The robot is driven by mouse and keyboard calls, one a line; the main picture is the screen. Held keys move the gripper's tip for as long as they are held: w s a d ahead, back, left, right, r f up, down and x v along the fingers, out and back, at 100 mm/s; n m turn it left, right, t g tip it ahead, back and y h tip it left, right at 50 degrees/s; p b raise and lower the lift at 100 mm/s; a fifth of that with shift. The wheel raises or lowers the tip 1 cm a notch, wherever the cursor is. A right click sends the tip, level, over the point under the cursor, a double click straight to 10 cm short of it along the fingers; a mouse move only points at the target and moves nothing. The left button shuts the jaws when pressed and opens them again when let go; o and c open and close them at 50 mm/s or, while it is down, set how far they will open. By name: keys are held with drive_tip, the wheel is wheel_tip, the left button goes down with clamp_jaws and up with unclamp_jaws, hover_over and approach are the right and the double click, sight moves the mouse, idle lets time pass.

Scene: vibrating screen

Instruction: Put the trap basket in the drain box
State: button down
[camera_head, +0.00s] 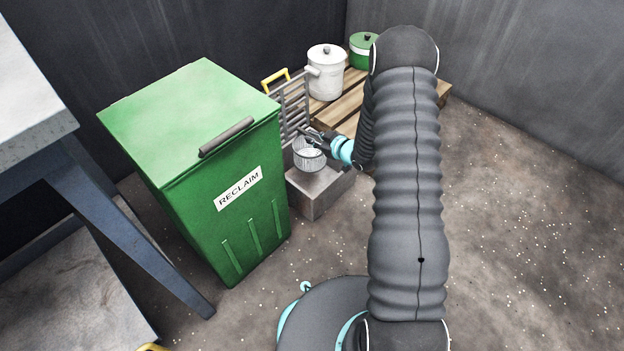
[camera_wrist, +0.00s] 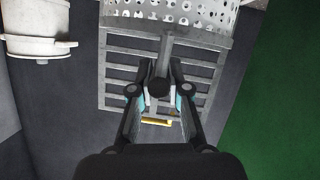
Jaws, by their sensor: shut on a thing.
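The trap basket (camera_head: 309,157) is a small pale perforated cup. In the wrist view its perforated wall (camera_wrist: 170,14) shows at the top, with a grey handle running down from it between my fingers. My gripper (camera_head: 318,138) is shut on this handle; it also shows in the wrist view (camera_wrist: 158,92). A low grey metal box (camera_head: 320,199), likely the drain box, stands on the floor right beneath the basket. The basket overlaps its top in the head view. I cannot tell whether the basket is above it or partly inside.
A green RECLAIM bin (camera_head: 215,160) stands close left. A slatted grey rack (camera_head: 293,105) with a yellow handle is behind the basket. A white pot (camera_head: 326,75) and a green pot (camera_head: 362,50) stand on a wooden pallet (camera_head: 405,105). Speckled floor is open at right.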

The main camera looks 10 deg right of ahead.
sight(314, 160)
wheel_tip(314, 160, down, 10)
drive_tip(key=shift+r+b, duration=0.15)
drive_tip(key=shift+b, duration=0.5)
drive_tip(key=shift+f+b, duration=0.4)
drive_tip(key=shift+b, duration=0.05)
drive_tip(key=shift+f, duration=0.25)
drive_tip(key=c, duration=1.1)
unclamp_jaws()
drive_tip(key=shift+c, duration=0.2)
drive_tip(key=shift+r, duration=0.15)
